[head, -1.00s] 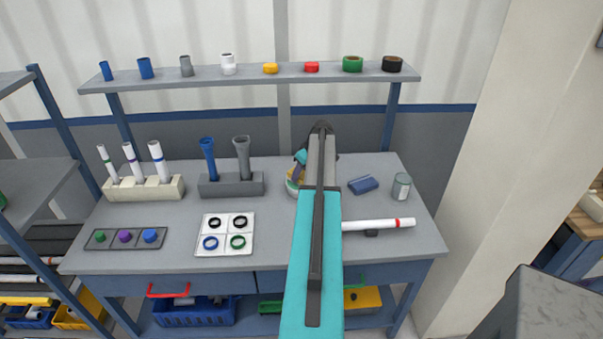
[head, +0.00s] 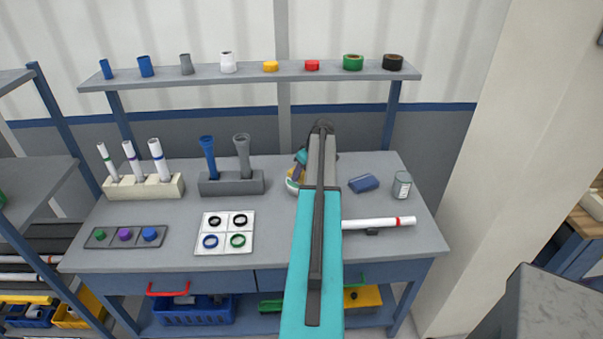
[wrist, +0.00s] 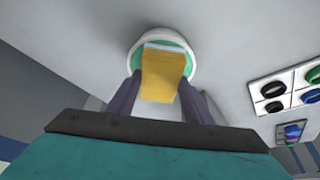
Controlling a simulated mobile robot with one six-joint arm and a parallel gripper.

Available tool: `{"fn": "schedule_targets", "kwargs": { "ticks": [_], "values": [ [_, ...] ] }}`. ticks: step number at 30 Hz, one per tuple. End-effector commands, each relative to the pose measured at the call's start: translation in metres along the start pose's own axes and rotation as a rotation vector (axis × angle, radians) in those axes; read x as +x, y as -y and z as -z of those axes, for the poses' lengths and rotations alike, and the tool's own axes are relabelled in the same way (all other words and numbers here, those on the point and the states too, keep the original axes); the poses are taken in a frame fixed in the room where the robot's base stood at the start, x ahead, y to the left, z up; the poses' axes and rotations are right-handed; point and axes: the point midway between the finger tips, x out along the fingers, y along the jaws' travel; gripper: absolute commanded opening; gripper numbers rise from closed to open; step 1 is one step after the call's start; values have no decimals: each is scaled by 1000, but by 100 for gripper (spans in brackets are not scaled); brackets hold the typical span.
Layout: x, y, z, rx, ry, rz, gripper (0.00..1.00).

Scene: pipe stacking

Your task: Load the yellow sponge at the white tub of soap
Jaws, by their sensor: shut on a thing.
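The yellow sponge (wrist: 162,78) is between the two dark fingers of my gripper (wrist: 160,92) in the wrist view, and the gripper is shut on it. The sponge's far end overlaps the round white tub (wrist: 190,50), whose inside looks green with a pale edge of something beyond the sponge. I cannot tell whether the sponge touches what is inside.
A shelf (head: 245,74) runs above.

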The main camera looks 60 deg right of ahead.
Motion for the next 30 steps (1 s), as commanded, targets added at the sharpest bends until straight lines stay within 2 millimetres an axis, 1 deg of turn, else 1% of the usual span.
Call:
{"fn": "schedule_targets", "kwargs": {
  "ticks": [16,30],
  "values": [
    [-1,0,0,0,1,1,28],
    [-23,0,9,0,0,0,28]
  ]
}}
